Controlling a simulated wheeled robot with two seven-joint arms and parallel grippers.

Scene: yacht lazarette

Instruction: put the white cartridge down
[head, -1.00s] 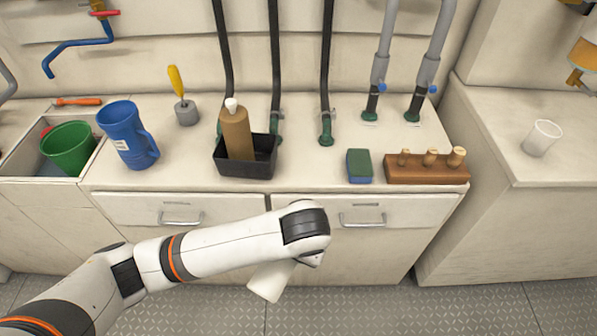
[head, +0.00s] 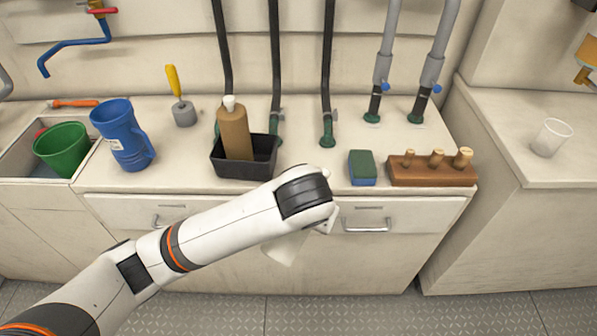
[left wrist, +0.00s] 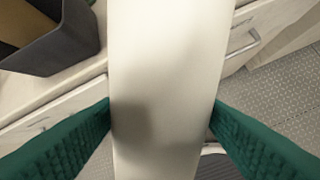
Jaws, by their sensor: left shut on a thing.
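The white cartridge (left wrist: 165,90) fills the middle of the left wrist view, between the two green fingers of my left gripper (left wrist: 161,122). The gripper is shut on it. In the head view the cartridge (head: 286,248) shows only in part, tilted below my left wrist, in front of the cabinet and below the counter top. My own arm hides the left gripper's fingers and the rest of the cartridge there. My right gripper is in neither view.
The counter (head: 315,176) holds a black bin (head: 245,170) with a brown bottle (head: 235,133), a blue jug (head: 122,138), a green-and-blue sponge (head: 362,168) and a wooden rack with pegs (head: 432,174). Counter is clear between bin and sponge. A translucent cup (head: 551,137) stands on the right counter.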

